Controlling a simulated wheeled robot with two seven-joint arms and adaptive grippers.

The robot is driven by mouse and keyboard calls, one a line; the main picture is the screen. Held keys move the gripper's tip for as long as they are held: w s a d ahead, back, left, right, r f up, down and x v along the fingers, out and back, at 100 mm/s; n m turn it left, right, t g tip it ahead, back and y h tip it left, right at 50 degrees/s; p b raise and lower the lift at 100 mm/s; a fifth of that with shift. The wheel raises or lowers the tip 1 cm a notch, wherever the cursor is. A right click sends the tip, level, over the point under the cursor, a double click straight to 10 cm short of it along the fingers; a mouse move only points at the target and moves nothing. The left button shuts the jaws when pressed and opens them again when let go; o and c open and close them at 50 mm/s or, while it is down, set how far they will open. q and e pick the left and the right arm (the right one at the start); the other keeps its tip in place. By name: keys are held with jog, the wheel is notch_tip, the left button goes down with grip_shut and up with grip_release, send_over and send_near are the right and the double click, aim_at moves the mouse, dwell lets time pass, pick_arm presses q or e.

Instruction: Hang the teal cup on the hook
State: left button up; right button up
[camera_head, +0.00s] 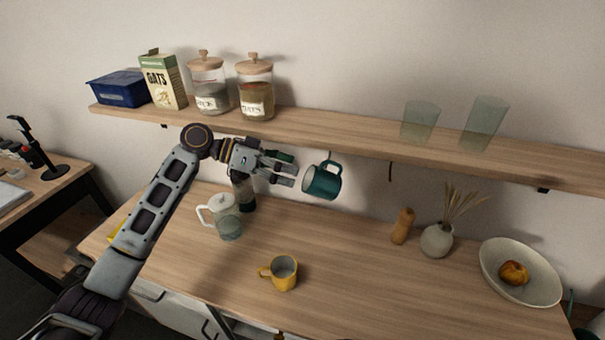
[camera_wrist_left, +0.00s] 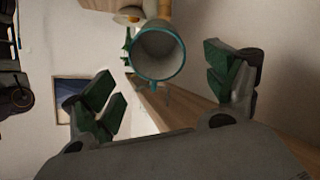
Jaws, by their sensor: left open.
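The teal cup (camera_head: 322,181) is in the air under the shelf, tilted, with its handle at the upper right. A hook (camera_head: 330,156) comes down from the shelf just above it, and the cup appears to hang there; the exact contact of handle and hook is too small to tell. My left gripper (camera_head: 292,174) is open, just left of the cup and apart from it. In the left wrist view the cup's open mouth (camera_wrist_left: 158,54) faces me, beyond and between the spread fingers. My right gripper is not in view.
The wooden shelf (camera_head: 330,137) runs above, with jars, a box and glasses. A second hook (camera_head: 390,171) is bare. On the counter below are a yellow mug (camera_head: 284,273), a white-handled pitcher (camera_head: 224,215), a vase (camera_head: 437,241) and a bowl (camera_head: 535,265).

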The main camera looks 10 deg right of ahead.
pick_arm(q)
jog(key=shift+v, duration=1.15)
